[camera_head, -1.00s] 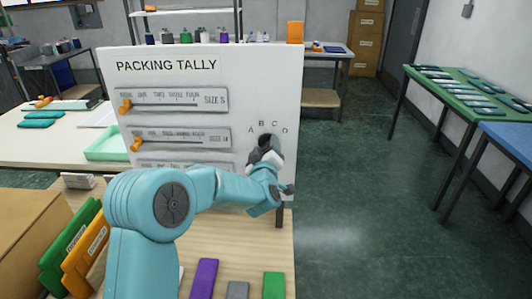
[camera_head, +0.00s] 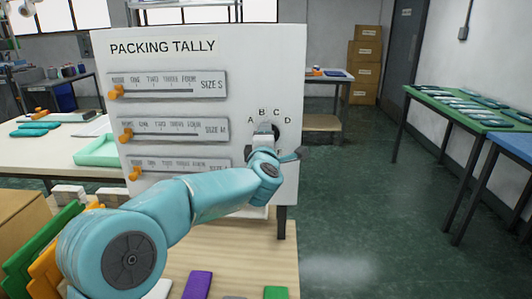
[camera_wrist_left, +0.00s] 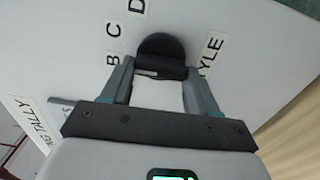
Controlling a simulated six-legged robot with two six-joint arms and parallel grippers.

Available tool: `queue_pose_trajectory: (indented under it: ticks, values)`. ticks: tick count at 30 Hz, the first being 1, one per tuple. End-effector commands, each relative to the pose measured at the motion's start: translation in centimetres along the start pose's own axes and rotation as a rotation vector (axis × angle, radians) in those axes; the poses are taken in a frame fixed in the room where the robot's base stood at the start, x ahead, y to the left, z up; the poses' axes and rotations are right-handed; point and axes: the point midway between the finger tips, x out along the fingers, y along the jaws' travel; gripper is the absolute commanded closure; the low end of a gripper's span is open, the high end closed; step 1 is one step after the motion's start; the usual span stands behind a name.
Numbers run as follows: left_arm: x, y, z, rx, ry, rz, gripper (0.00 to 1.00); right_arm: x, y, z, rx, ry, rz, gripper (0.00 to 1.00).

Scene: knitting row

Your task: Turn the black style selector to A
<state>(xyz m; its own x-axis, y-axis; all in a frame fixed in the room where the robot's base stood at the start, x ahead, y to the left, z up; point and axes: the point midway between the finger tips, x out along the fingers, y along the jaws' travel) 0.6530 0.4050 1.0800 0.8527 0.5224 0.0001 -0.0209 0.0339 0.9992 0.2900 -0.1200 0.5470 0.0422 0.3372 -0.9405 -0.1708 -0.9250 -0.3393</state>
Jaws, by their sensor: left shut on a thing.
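The black style selector (camera_wrist_left: 160,46) is a round knob with a raised bar on the white packing tally board. In the head view the selector (camera_head: 276,129) sits below the letters A, B, C and D, partly hidden by my gripper. My left gripper (camera_head: 263,136) reaches it from the front. In the left wrist view its fingers (camera_wrist_left: 158,76) are on either side of the bar, shut on it. The letter A is hidden in the wrist view. My right gripper is not in view.
Slider rows with orange knobs (camera_head: 117,91) are on the board's left half. Purple (camera_head: 197,285) and green (camera_head: 275,292) blocks lie on the wooden table (camera_head: 235,250) below. Green and orange folders stand at lower left. The floor right of the board is open.

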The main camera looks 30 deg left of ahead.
Motion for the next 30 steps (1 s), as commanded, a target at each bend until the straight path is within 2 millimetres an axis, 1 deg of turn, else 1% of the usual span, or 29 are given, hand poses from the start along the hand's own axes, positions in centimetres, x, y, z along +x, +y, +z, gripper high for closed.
queue_pose_trajectory:
  ticks: [1,15,24,30]
  values:
    - [0.0,-0.6,0.0,-0.046,-0.002,0.001,0.71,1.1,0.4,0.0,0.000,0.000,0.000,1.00]
    - [0.0,-0.7,0.1,-0.489,-0.002,0.001,0.71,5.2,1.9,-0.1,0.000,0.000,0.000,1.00]
    - [0.0,-0.7,0.2,-0.728,-0.001,0.001,0.71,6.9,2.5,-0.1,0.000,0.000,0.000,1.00]
    - [0.0,-0.6,0.2,-0.835,-0.001,0.000,0.71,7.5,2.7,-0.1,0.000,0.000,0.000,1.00]
